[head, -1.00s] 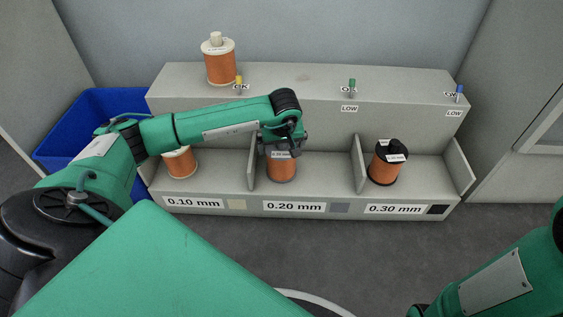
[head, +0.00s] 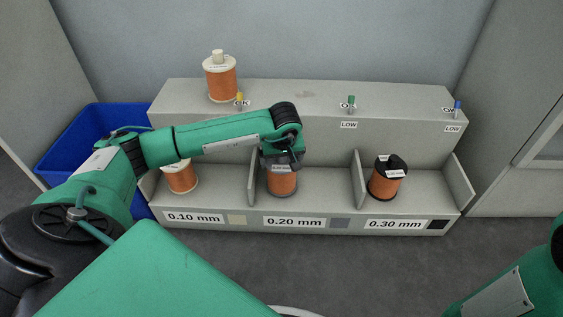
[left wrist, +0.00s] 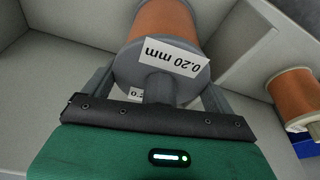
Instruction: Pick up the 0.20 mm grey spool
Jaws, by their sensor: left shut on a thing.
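The 0.20 mm grey spool (head: 283,183) holds copper-coloured wire and stands in the middle bay, above the 0.20 mm label. Its grey top flange and a white 0.20 mm tag show in the left wrist view (left wrist: 188,70). My left gripper (head: 281,160) is over the top of this spool. In the left wrist view the gripper (left wrist: 158,88) is shut on the spool's grey top knob. Whether the spool's base touches the bay floor is hard to tell. My right gripper is out of view; only part of my right arm shows at the lower right.
A white spool (head: 180,177) stands in the left bay and a black spool (head: 387,180) in the right bay. Dividers (head: 359,178) flank the middle bay. Another white spool (head: 221,80) stands on the upper ledge. A blue bin (head: 75,140) is at the left.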

